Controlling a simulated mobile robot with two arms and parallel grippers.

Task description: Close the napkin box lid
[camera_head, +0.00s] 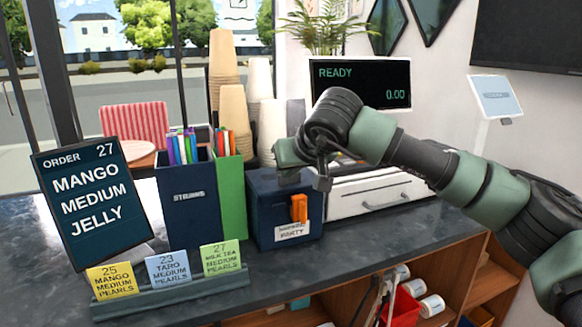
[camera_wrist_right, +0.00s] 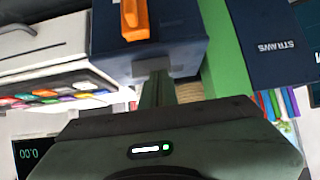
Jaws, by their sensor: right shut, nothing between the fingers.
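The dark blue napkin box (camera_head: 287,215) stands on the counter, with an orange piece and a white label on its front. It also shows at the top of the right wrist view (camera_wrist_right: 180,40), with the orange piece (camera_wrist_right: 134,18) facing the camera. My right gripper (camera_head: 289,179) is over the box's top, at or very near it; I cannot tell if it touches. Its fingers are shut and empty in the right wrist view (camera_wrist_right: 152,72). The gripper hides part of the box top, so I cannot tell whether the lid is fully down. My left gripper is not in view.
A green holder (camera_head: 230,200) and a navy straws box (camera_head: 189,200) stand close left of the napkin box. Stacked cups (camera_head: 234,120) rise behind. A white drawer unit (camera_head: 375,194) is on the right. The dark counter (camera_head: 320,262) is clear in front.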

